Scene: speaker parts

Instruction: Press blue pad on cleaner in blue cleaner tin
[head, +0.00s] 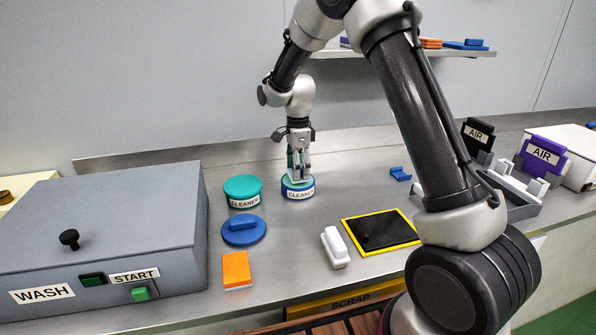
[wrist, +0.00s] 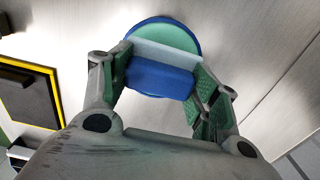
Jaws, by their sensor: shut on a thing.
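The blue cleaner tin (head: 297,193) stands on the steel counter with its lid off, and green cleaner shows inside its blue rim in the wrist view (wrist: 188,36). My gripper (head: 299,165) points down over the tin, shut on the blue pad (wrist: 160,78). The pad is a blue block with a pale layer on its underside. It is at the tin's mouth, over part of the cleaner; whether it touches the cleaner cannot be told. A blue round lid with a handle (head: 243,231) lies on the counter, left of and nearer than the tin.
A teal cleaner tin (head: 243,193) stands just left of the blue tin. An orange pad (head: 236,270), a white block (head: 335,247) and a yellow-framed black panel (head: 380,232) lie nearer. The grey wash box (head: 100,235) fills the left. A small blue piece (head: 400,173) lies right.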

